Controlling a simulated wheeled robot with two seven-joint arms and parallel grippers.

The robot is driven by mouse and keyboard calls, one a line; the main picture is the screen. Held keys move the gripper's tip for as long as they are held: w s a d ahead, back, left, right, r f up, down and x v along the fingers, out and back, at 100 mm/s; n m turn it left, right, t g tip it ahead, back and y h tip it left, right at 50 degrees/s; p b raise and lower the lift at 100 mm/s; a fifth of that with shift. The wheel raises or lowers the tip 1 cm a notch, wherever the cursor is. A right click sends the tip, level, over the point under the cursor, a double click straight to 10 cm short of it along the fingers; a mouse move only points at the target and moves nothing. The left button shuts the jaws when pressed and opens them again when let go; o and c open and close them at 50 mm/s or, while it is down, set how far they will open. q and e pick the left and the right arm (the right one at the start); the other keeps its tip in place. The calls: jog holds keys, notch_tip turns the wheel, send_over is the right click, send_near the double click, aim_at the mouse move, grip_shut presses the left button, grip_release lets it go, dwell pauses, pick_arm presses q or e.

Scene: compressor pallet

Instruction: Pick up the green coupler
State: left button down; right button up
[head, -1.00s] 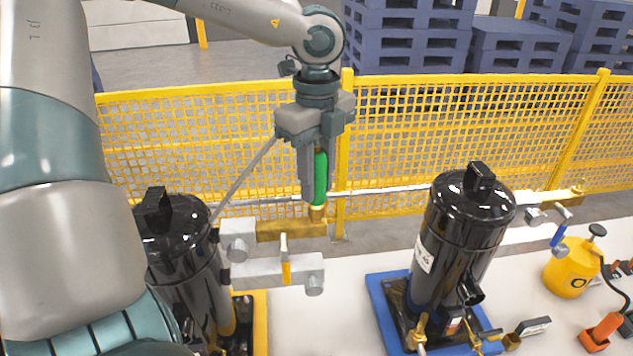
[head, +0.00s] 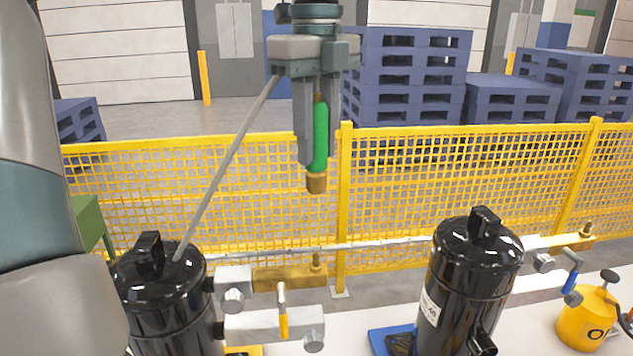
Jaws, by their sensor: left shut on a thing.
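The green coupler (head: 320,137) is a green sleeve with a brass lower end. It hangs upright between the fingers of my left gripper (head: 317,125), which is shut on it. The coupler is in the air, well above the brass manifold bar (head: 285,277) and apart from it. My right gripper is not in view.
Two black compressors, one at left (head: 165,295) and one at right (head: 470,285), stand on the bench. A yellow mesh fence (head: 230,185) runs behind. A yellow canister (head: 585,322) stands at the far right. Blue pallets (head: 410,80) are stacked beyond the fence.

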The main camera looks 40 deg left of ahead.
aim_at(316, 101)
pick_arm(q)
jog(key=shift+r, duration=1.55)
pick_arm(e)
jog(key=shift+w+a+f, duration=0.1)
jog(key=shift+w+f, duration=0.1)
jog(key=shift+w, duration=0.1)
